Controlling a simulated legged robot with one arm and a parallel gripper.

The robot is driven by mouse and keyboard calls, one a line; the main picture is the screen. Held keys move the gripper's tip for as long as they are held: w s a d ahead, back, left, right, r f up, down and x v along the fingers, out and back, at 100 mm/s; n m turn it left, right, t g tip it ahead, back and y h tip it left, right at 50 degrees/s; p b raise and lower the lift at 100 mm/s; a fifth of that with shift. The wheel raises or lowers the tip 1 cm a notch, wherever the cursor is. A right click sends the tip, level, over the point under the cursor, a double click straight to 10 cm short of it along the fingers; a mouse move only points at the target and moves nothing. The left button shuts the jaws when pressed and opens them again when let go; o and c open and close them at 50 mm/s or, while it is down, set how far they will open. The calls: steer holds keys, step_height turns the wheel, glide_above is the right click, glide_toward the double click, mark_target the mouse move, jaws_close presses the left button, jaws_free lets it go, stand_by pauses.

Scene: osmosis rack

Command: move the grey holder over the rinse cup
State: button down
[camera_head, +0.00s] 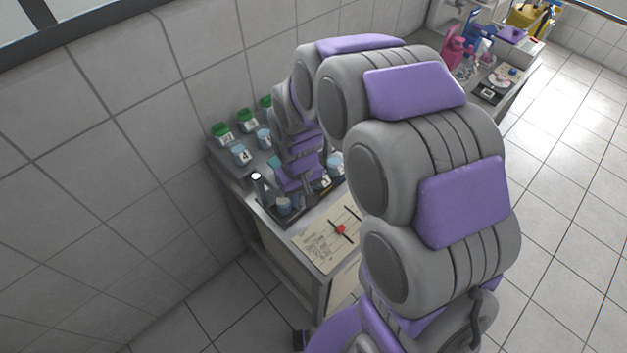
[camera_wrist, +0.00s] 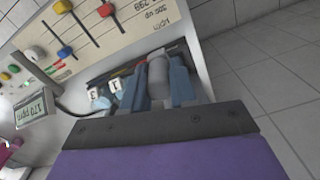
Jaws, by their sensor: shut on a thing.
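My gripper (camera_wrist: 158,84) is shut on the grey holder (camera_wrist: 158,76), a rounded grey piece between its two blue-grey fingers in the wrist view. In the head view my arm reaches down over the bench, and the grey holder cannot be made out there. The gap between the holder and the surface below cannot be judged.
Several green-lidded jars (camera_head: 221,133) and labelled cups (camera_head: 241,154) stand at the back by the wall. A printed panel (camera_head: 326,240) with sliders is at the bench front. A display (camera_wrist: 36,111) reads about 170 ppm. My arm hides much of the bench.

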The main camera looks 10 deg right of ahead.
steer(key=c, duration=1.3)
jaws_free()
steer(key=shift+s+a, duration=0.1)
steer(key=o, duration=0.4)
steer(key=shift+a, duration=0.25)
steer(key=shift+d+r, duration=0.2)
steer(key=shift+r, duration=0.2)
step_height(320, 180, up, 16)
steer(key=p, duration=0.2)
steer(key=shift+a+r, duration=0.2)
steer(key=shift+a, duration=0.05)
